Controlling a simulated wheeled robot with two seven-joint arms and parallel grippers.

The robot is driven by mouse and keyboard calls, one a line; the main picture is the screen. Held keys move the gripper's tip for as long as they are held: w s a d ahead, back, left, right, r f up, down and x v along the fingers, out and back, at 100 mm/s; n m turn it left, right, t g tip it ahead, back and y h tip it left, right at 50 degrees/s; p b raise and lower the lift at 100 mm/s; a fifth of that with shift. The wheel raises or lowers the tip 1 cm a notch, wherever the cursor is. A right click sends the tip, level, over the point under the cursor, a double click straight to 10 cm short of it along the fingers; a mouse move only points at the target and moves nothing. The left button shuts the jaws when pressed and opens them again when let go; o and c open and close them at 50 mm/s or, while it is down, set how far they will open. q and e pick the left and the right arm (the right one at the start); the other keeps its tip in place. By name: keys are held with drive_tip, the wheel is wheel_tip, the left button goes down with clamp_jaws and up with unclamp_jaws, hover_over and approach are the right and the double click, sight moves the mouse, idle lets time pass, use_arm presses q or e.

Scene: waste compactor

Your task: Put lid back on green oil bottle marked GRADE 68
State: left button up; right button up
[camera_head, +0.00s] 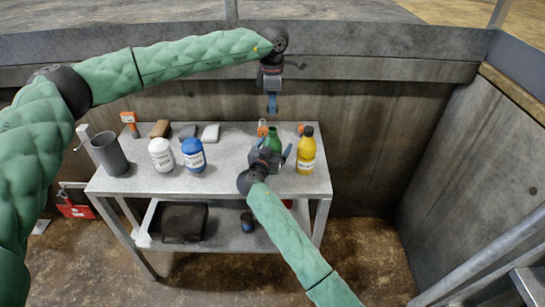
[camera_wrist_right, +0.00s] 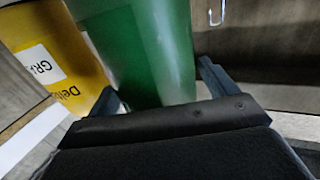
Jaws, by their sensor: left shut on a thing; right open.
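The green oil bottle (camera_head: 274,138) stands upright on the metal table, partly hidden behind my right gripper (camera_head: 271,150). No lid shows on its top in the head view. My right gripper is open, with its fingers to either side of the bottle. In the right wrist view the green bottle (camera_wrist_right: 148,45) stands between the open fingers (camera_wrist_right: 160,88); its label is not visible. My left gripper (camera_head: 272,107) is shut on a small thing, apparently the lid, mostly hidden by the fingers. It hangs high above and behind the green bottle.
A yellow bottle (camera_head: 306,153) with a dark cap stands close right of the green one. A blue bottle (camera_head: 193,156), a white bottle (camera_head: 162,157) and a grey cup (camera_head: 110,154) stand at the left. An orange item (camera_head: 262,129) lies behind. The table (camera_head: 235,142) is bare centrally.

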drive_tip(key=shift+w, duration=0.1)
drive_tip(key=c, duration=1.4)
use_arm(q)
drive_tip(key=shift+f, duration=2.5)
use_arm(e)
drive_tip(key=shift+c, duration=0.3)
use_arm(q)
drive_tip(key=shift+f, duration=0.1)
drive_tip(key=shift+f, duration=0.75)
drive_tip(key=shift+f, duration=0.55)
